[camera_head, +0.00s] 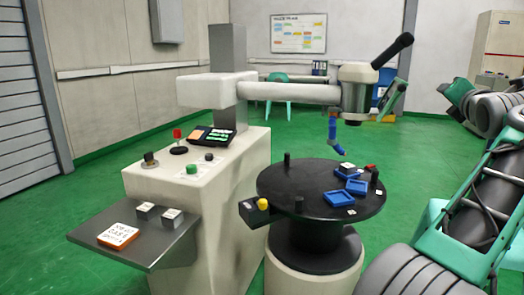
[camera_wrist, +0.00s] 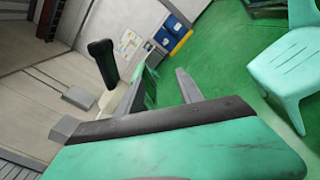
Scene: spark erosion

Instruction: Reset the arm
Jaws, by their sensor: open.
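My gripper (camera_wrist: 125,102) shows in the wrist view as a teal body with a black bar and two grey fingers set wide apart. It is open, and nothing is held between the fingers. Beyond them stands a black handle (camera_wrist: 102,62), apart from the fingers as far as I can see. In the head view my teal and black arm (camera_head: 478,205) fills the right side, bent, with links running out of the frame. I cannot make out the gripper's fingers in the head view.
A machine (camera_head: 228,90) with a horizontal beam carries a head with a black handle (camera_head: 393,51) and a blue hanging piece (camera_head: 335,137). Below is a black round table (camera_head: 270,182) with blue trays (camera_head: 338,198). A grey shelf (camera_head: 150,240) juts left. A chair (camera_wrist: 288,68) stands on open green floor.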

